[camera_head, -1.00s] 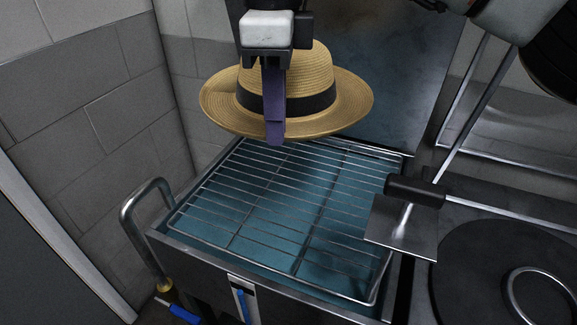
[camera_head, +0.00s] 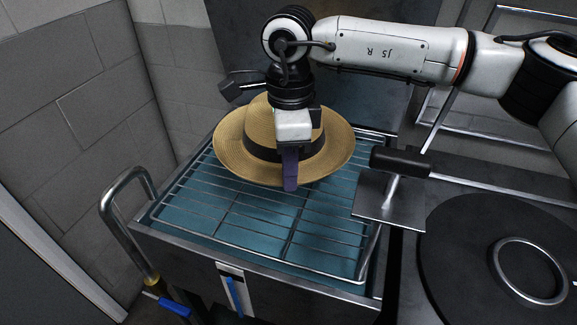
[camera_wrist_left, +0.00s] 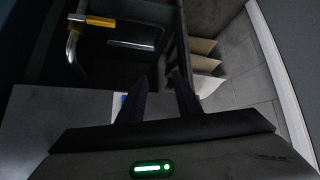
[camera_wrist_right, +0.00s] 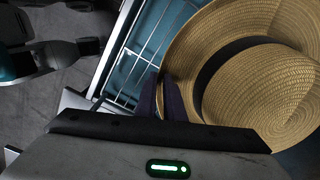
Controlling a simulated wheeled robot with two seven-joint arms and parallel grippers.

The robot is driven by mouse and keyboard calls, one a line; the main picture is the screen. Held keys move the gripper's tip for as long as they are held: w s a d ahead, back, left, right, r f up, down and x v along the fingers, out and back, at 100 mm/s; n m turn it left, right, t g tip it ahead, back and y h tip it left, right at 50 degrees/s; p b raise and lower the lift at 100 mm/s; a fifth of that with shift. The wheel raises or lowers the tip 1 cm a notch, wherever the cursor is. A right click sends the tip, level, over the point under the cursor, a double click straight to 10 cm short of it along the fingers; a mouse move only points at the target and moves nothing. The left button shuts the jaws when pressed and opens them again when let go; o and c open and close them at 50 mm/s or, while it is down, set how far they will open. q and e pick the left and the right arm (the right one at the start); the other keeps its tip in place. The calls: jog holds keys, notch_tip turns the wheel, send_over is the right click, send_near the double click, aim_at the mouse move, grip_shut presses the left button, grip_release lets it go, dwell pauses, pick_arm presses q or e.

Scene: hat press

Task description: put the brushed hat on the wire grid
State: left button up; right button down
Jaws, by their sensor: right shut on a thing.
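The straw hat (camera_head: 235,137), tan with a dark band, is level, crown up, over the back part of the wire grid (camera_head: 205,225). I cannot tell whether its brim touches the wires. My right gripper (camera_head: 290,188) comes down from above, shut on the near side of the brim. In the right wrist view the hat (camera_wrist_right: 265,90) fills the right side, its brim edge at the fingers (camera_wrist_right: 162,92). The grid (camera_wrist_right: 135,60) shows beside it. My left gripper (camera_wrist_left: 158,85) is open and empty, low, away from the hat; it is out of the head view.
The grid lies on a metal basin with a blue inside. A bent metal rail (camera_head: 125,190) stands at its left. A dark handle with a metal plate (camera_head: 395,205) juts over the right edge. A round black plate with a ring (camera_head: 500,245) is at the right.

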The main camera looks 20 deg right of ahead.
pick_arm(q)
jog(key=shift+w, duration=0.2)
pick_arm(e)
jog(key=shift+f, duration=0.25)
